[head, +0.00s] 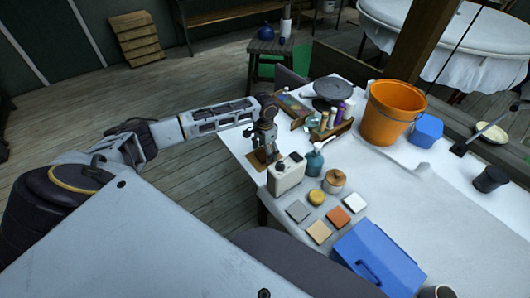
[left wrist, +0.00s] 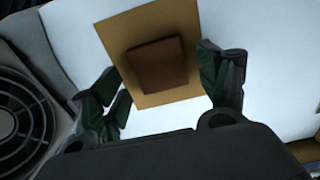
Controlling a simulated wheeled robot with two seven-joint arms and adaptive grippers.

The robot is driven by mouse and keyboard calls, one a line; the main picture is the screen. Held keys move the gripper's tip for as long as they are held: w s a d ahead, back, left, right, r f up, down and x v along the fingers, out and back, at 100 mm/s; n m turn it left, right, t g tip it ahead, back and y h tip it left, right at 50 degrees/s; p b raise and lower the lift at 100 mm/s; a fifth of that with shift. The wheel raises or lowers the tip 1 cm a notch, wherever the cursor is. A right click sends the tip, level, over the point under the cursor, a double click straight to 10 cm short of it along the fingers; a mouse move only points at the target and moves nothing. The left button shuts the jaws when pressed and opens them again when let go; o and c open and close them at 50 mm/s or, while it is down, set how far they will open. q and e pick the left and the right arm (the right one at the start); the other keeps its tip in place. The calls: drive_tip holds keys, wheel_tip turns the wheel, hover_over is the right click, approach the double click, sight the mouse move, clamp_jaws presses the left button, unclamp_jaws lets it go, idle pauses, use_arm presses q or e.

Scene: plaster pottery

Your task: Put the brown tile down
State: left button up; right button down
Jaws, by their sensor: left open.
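The brown tile (left wrist: 155,62) lies on a tan square mat (left wrist: 118,35) on the white-covered table, as the left wrist view shows. It sits inside the mat's outline, with tan showing around it. My left gripper (left wrist: 168,88) is open, its dark green fingers spread to either side of the tile and apart from it. In the head view my left gripper (head: 264,148) points down over the table's left edge, and the mat (head: 256,161) shows partly beneath it. The tile is mostly hidden there by the gripper. My right gripper is in neither view.
A white box (head: 285,177) stands close in front of my left gripper, with a teal bottle (head: 314,163) and a lidded jar (head: 334,181) beside it. Several sample tiles lie nearer, including an orange one (head: 339,217). A blue box (head: 380,258) and orange bucket (head: 389,113) stand right.

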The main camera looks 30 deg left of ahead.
sight(265, 154)
use_arm(q)
wheel_tip(265, 154, up, 11)
drive_tip(key=shift+p, duration=0.35)
